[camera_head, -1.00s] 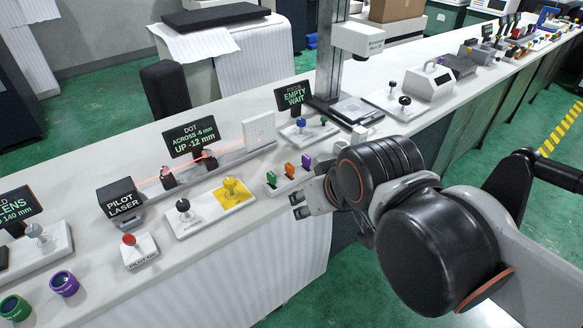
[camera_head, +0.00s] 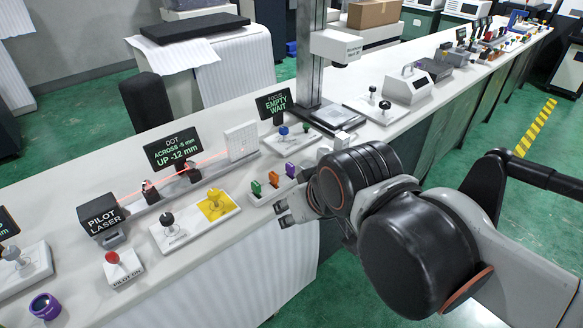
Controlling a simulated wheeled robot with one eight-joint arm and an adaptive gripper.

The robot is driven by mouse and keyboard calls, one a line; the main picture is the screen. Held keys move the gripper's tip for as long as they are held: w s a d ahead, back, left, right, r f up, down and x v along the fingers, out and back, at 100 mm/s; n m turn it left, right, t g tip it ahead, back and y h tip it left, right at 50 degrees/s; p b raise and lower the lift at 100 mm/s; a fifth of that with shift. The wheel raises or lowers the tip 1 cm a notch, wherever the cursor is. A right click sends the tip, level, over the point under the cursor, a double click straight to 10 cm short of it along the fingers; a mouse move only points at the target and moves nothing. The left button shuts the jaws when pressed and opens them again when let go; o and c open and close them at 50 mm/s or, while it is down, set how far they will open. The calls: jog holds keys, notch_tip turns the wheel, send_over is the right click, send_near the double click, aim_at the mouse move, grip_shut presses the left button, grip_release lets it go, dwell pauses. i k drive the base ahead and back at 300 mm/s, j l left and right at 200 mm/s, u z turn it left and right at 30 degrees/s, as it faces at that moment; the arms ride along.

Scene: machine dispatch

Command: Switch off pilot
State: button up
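The pilot switch is a white block labelled "PILOT ON" with a red knob (camera_head: 113,258), near the front edge of the bench at left. Behind it stands the black box labelled "PILOT LASER" (camera_head: 102,216). A red beam runs from this box to the right, past small mounts, to a white gridded target (camera_head: 241,141). My gripper (camera_head: 282,214) hangs at the bench's front edge, well right of the red knob and just below the slotted holder. Its fingers look apart with nothing between them.
A plate with a black knob (camera_head: 167,218) and a yellow knob (camera_head: 215,197) lies between the switch and my gripper. A holder with green, orange and purple tabs (camera_head: 273,180) is beside the gripper. The "DOT" sign (camera_head: 174,149) reads "ACROSS -5 mm, UP -12 mm".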

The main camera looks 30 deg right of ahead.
aim_at(112, 257)
jog(key=u, duration=1.25)
